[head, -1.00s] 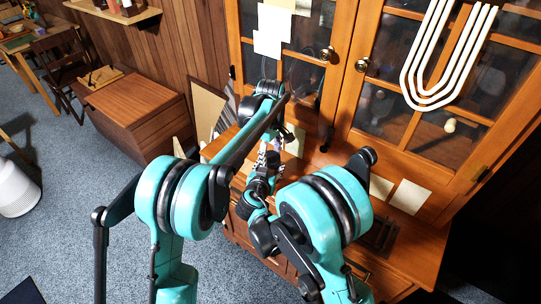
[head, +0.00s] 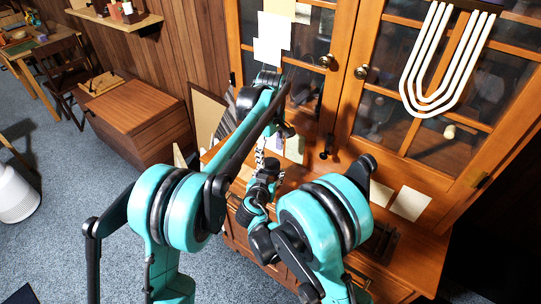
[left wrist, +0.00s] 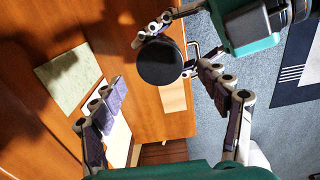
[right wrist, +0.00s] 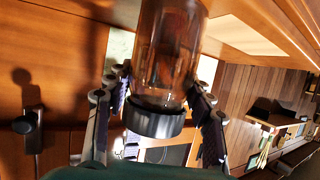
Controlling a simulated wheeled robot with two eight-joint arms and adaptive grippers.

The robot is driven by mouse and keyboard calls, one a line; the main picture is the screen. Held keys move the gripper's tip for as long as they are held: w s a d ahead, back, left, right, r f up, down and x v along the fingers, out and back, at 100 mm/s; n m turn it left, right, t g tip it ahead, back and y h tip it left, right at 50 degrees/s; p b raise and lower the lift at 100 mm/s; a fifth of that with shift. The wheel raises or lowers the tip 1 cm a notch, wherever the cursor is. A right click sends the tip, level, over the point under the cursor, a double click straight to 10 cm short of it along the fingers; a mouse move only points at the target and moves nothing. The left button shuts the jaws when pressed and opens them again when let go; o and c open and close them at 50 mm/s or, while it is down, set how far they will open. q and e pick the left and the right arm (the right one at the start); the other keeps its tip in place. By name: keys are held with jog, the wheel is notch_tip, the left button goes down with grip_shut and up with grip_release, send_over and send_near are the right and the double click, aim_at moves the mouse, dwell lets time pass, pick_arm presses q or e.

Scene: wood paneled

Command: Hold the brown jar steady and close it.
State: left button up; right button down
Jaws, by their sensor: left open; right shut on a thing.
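The brown jar (right wrist: 168,50) is glassy and see-through in the right wrist view, with a dark cap (right wrist: 153,121) at its near end. My right gripper (right wrist: 160,92) has its fingers on both sides of the jar and is shut on it. In the left wrist view the round black cap (left wrist: 160,62) faces the camera and hides the jar body. My left gripper (left wrist: 160,84) is open and empty, its fingers spread on either side of the cap, apart from it. In the head view my left gripper (head: 274,146) is small and partly covered; the jar cannot be made out there.
A wooden cabinet (head: 345,100) with glass doors and knobs stands close behind the grippers. Its counter (head: 410,245) holds pale paper sheets (head: 410,203). A wooden chest (head: 135,105) stands at the left. Blue carpet (head: 75,180) is open at the left.

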aim_at(270, 164)
pick_arm(q)
jog(key=shift+c, duration=0.2)
notch_tip(270, 164, up, 4)
jog(key=shift+f, duration=0.2)
jog(key=shift+f, duration=4.05)
